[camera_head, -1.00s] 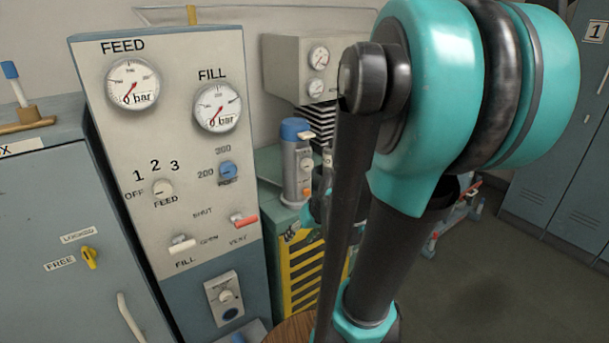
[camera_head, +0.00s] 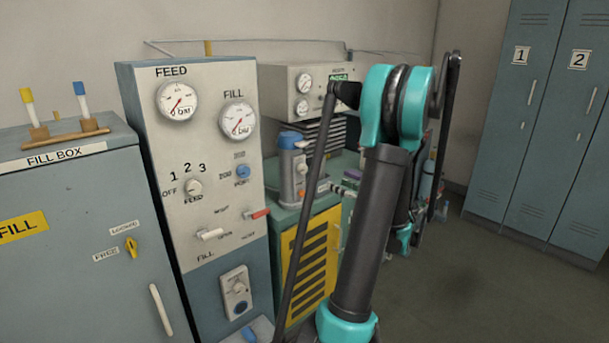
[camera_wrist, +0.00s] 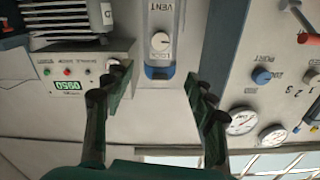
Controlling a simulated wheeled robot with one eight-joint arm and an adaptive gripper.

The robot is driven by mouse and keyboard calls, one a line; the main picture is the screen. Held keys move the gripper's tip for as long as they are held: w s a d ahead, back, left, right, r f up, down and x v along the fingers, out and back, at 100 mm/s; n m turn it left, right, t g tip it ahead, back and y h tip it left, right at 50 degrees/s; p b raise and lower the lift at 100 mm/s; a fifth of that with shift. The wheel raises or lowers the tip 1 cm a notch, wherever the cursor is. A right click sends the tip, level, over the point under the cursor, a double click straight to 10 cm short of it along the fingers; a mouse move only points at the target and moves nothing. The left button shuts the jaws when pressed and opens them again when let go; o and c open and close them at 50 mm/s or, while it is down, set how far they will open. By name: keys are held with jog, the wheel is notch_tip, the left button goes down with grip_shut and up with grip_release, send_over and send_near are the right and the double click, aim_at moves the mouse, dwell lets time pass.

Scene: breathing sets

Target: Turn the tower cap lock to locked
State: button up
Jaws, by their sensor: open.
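The tower (camera_head: 288,178) is a grey upright cylinder with a blue cap (camera_head: 291,140), left of my arm in the head view. In the wrist view the scene is upside down. There the tower (camera_wrist: 160,20) carries a round white knob (camera_wrist: 160,42) beside its blue cap (camera_wrist: 158,73), with lettering around the knob. Its exact setting is too small to read. My gripper (camera_wrist: 158,82) is open and empty, its two dark green fingers on either side of the tower in the picture. In the head view, I cannot make out the gripper's fingers.
A gauge panel (camera_head: 238,185) with knobs and levers stands left of the tower. A fill box (camera_head: 70,220) with a yellow latch (camera_head: 131,247) is farther left. A grey instrument box (camera_head: 300,78) is behind the tower. Lockers (camera_head: 525,130) stand right; floor between is clear.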

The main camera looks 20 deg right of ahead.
aim_at(304, 169)
jog(key=x, duration=1.7)
jog(key=shift+c, duration=0.6)
jog(key=c, duration=1)
jog(key=shift+c, duration=0.2)
